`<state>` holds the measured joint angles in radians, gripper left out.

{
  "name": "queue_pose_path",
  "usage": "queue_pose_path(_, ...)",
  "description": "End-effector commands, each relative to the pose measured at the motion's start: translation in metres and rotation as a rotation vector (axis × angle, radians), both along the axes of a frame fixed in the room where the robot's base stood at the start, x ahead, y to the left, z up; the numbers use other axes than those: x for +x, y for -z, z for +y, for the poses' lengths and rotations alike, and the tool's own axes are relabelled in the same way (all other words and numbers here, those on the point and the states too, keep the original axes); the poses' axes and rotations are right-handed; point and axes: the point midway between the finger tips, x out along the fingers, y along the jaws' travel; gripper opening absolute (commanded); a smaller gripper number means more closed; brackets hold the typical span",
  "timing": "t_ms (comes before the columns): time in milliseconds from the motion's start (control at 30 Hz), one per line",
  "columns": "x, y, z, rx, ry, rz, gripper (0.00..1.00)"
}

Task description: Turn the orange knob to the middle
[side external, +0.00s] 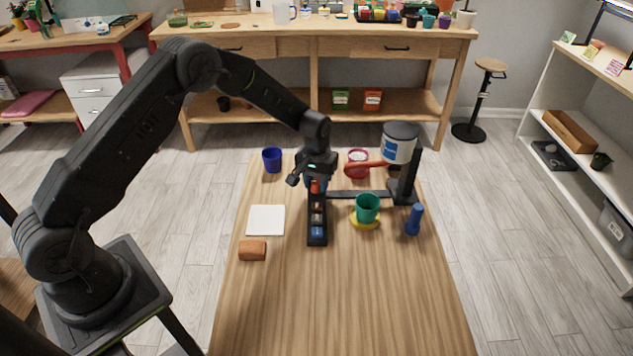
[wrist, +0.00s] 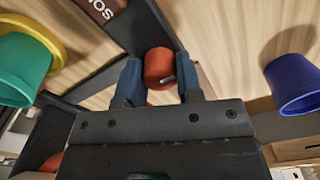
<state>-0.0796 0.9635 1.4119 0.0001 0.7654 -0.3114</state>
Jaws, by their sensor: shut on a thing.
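The orange knob (wrist: 159,66) sits between the two blue-grey fingertips of my gripper (wrist: 158,80) in the wrist view. The fingers are shut on its sides. A pale mark on the knob points toward the lower right of that picture. In the side external view my gripper (side external: 316,181) reaches down to the far end of a narrow black panel (side external: 318,241), where the orange knob (side external: 315,187) shows below the fingers. The panel also carries a blue knob (side external: 317,231) at its near end. Small markings on the panel are too small to read.
A white tile (side external: 266,220), brown block (side external: 252,250) and blue pot (side external: 272,160) lie left. The near table is clear.

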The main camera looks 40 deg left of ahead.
Motion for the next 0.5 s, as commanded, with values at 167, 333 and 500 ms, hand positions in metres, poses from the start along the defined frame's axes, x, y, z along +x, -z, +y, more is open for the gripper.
queue_pose_path(167,-0.0006,0.0006,-0.0005,-0.001,0.0,0.002,0.1)
queue_pose_path(333,-0.0006,0.0006,-0.0005,-0.001,-0.001,0.002,0.41)
queue_pose_path(500,-0.0004,0.0004,-0.0003,-0.001,-0.001,0.002,0.57)
